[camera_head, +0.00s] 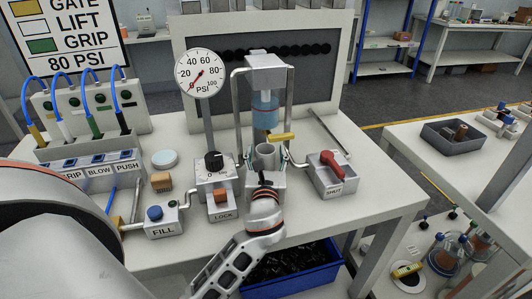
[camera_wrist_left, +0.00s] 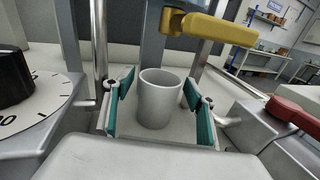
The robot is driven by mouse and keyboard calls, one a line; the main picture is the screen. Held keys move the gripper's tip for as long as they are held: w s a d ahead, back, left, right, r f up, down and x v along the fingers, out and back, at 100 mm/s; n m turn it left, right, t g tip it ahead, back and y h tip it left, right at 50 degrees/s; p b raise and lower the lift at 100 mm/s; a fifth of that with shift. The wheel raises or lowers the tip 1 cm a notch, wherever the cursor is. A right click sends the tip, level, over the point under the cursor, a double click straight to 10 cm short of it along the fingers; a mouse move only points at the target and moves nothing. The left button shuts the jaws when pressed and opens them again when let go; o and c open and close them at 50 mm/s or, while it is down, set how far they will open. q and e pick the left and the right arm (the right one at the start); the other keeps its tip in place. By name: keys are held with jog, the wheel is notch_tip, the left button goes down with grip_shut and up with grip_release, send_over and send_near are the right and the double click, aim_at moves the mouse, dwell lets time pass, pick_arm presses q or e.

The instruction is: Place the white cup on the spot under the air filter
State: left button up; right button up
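The white cup (camera_head: 266,156) stands upright below the air filter (camera_head: 265,108), a clear bowl with blue in it under a grey block. A yellow lever (camera_head: 282,137) is between them. My left gripper (camera_head: 265,167) is around the cup, with one teal-padded finger on each side. In the left wrist view the cup (camera_wrist_left: 159,100) is between the fingers of the left gripper (camera_wrist_left: 160,112), and a narrow gap shows on each side, so the gripper is open. The surface spot under the cup is hidden. My right gripper is not in view.
A pressure gauge (camera_head: 200,73) and a box with a black knob (camera_head: 214,163) stand left of the filter. A box with a red handle (camera_head: 332,170) stands close on the right. Metal pipes flank the filter. A blue bin (camera_head: 290,285) is below the table's front edge.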

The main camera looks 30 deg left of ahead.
pick_arm(q)
jog(key=shift+s+d+r, duration=0.1)
jog(key=shift+s, duration=0.05)
jog(key=v, duration=1.1)
jog(key=shift+s+d, duration=0.15)
jog(key=shift+s, duration=0.1)
